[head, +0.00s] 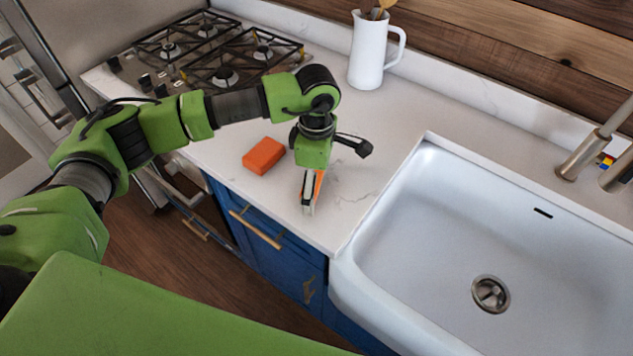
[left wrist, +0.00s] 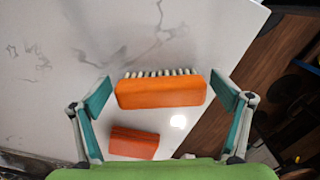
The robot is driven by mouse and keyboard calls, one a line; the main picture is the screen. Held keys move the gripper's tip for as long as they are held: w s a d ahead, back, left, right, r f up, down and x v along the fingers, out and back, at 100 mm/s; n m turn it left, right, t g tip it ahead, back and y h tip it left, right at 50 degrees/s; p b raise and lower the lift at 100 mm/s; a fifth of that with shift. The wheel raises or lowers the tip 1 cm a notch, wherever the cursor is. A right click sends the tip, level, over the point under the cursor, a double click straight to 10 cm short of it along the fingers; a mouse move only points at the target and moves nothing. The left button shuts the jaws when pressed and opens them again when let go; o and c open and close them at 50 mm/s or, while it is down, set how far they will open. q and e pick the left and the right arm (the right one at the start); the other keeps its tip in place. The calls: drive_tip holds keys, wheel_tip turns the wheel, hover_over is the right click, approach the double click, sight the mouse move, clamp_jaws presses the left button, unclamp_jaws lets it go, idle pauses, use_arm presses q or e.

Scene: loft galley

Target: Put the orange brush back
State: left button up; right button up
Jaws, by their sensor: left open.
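The orange brush (left wrist: 160,93) lies on the white counter near its front edge, with a row of pale bristles along one long side. In the head view the brush (head: 318,186) is partly hidden by my left gripper (head: 312,188). That gripper points down over it, left of the sink. In the left wrist view the jaws of my left gripper (left wrist: 161,92) are open, one finger off each end of the brush, with gaps showing. I cannot tell the fingers' height above the counter. My right gripper is not in view.
A plain orange block (head: 264,156) lies on the counter left of the brush. A gas hob (head: 215,52) is at the back left, a white pitcher (head: 370,55) with utensils at the back, and a white sink (head: 430,215) at the right. The counter behind the brush is clear.

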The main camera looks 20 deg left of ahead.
use_arm(q)
drive_tip(key=shift+r, duration=0.35)
wheel_tip(320, 180, up, 12)
drive_tip(key=b, duration=0.2)
drive_tip(key=shift+f+b, duration=0.2)
drive_tip(key=shift+b, duration=0.15)
